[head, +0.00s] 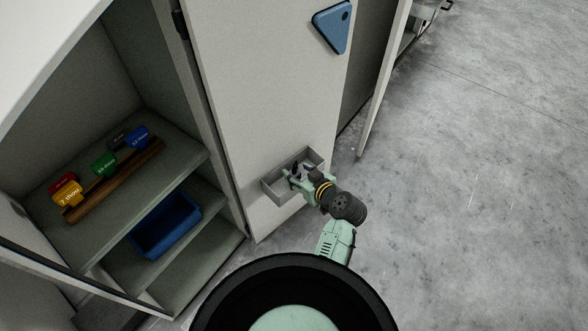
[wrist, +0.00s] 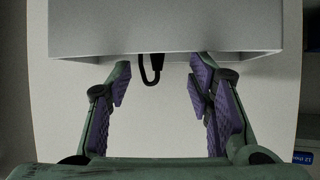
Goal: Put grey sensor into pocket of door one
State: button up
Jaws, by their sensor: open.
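A pale cabinet door (head: 262,85), which I take to be door one, carries a shallow grey pocket (head: 272,191) low on its face. My gripper (head: 297,174) is at the pocket's opening with its fingers open. In the wrist view the pocket (wrist: 165,28) fills the upper middle, and my open gripper (wrist: 160,76) has its fingertips apart at the pocket's edge. A small black hooked piece, like a cable end (wrist: 152,68), shows between the fingers, touching neither. A dark bit shows in the pocket in the head view. The grey sensor's body cannot be made out.
The open cabinet at left has a shelf (head: 185,152) holding several coloured, labelled blocks along a wooden rack (head: 118,182). A blue bin (head: 166,226) stands below. A blue triangular plate (head: 332,26) is high on the door.

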jog(key=v, duration=0.8)
jog(key=shift+b, duration=0.3)
jog(key=shift+s, duration=0.1)
